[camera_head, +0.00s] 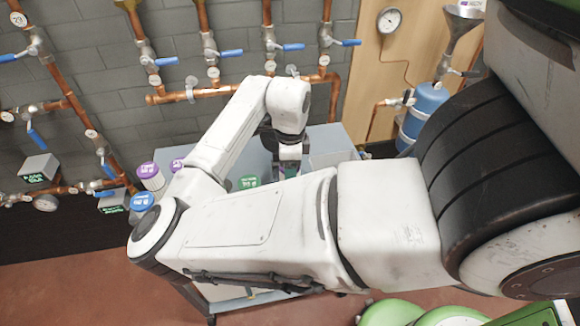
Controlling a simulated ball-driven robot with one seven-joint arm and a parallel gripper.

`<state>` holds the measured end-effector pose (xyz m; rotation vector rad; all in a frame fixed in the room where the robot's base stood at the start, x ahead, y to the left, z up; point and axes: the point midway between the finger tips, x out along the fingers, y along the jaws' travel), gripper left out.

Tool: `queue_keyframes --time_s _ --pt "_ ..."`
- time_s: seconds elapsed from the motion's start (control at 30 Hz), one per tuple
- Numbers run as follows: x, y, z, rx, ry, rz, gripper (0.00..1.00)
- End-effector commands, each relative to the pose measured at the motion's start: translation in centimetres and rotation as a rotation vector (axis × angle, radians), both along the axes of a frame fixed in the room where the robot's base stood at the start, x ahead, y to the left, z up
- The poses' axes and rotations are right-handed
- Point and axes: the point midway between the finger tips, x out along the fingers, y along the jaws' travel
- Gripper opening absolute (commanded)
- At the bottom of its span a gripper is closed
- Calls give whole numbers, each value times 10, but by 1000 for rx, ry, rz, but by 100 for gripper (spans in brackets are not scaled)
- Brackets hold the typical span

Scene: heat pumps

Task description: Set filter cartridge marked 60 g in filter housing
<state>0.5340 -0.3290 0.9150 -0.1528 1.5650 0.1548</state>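Several white filter cartridges with coloured caps stand on the grey table: two purple-capped ones (148,171) (177,164), a blue-capped one (142,201) and a green-capped one (248,182). The cap print is too small to read, so I cannot tell which is marked 60 g. My gripper (290,168) points down over the table, right of the green-capped cartridge. Something dark green and purple shows at its fingertips, but I cannot tell whether it is held. My forearm hides much of the table. I cannot make out the filter housing with certainty.
The table's (328,134) back right holds a grey block-like shape. Copper pipes with blue-handled valves (290,46) run along the block wall behind. A blue tank (424,108) under a funnel hangs at right. Small boxes with green displays (38,172) are at left.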

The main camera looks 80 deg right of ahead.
Motion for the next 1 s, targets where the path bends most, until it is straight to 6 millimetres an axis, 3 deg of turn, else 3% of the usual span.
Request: queue_keyframes --time_s 0.27,0.6,0.77,1.0 --pt "0 0 0 0 0 0 86" --pt "0 0 6 -1 0 -1 86" --pt "0 -1 29 -4 -2 -2 86" --pt "0 -1 79 -3 -3 -2 86"
